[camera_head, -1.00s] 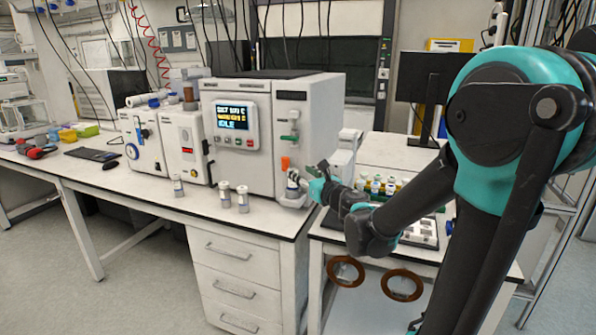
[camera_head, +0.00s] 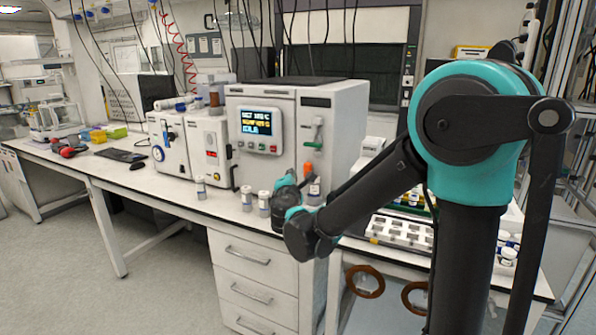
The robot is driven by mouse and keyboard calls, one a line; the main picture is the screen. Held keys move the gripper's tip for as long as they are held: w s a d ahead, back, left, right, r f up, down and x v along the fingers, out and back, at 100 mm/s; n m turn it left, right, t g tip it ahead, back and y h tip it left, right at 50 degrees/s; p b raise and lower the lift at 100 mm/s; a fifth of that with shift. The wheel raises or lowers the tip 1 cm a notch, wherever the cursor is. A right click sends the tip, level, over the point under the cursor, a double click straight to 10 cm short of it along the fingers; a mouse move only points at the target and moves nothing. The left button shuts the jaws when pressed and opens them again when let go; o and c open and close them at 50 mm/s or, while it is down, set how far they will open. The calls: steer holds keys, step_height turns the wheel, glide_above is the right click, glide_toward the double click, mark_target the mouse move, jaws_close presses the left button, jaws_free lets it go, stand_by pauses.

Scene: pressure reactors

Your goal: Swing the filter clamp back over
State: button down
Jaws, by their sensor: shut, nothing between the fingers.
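The large white reactor unit (camera_head: 270,155) stands on the bench with a lit screen. On the right of its front are a green-tipped handle (camera_head: 318,135) and, below it, an orange part (camera_head: 308,172) above a small vial-like holder (camera_head: 314,190). I cannot tell for certain which part is the filter clamp; it is small here and partly behind my arm. My gripper (camera_head: 286,183) is just left of the orange part, low in front of the unit. It looks shut and empty, though its fingertips are small and dark. I cannot tell whether it touches anything.
Small capped vials (camera_head: 247,198) stand on the bench left of my gripper. Two smaller white instruments (camera_head: 190,145) stand left of the unit. A white rack (camera_head: 400,232) and several vials are on the lower right table. The front bench edge is clear further left.

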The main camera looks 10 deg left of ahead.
mark_target(307, 167)
steer(key=s+a+m+h, duration=0.3)
steer(key=s+a+m, duration=0.1)
steer(key=m, duration=0.2)
steer(key=w+d+m, duration=0.1)
steer(key=w+d, duration=0.4)
steer(key=w, duration=0.4)
steer(key=shift+m+h, duration=0.4)
steer(key=shift+d+f, duration=0.1)
steer(key=shift+d, duration=0.1)
steer(key=shift+d+n+y, duration=0.2)
steer(key=shift+n+y, duration=0.1)
steer(key=shift+y, duration=0.2)
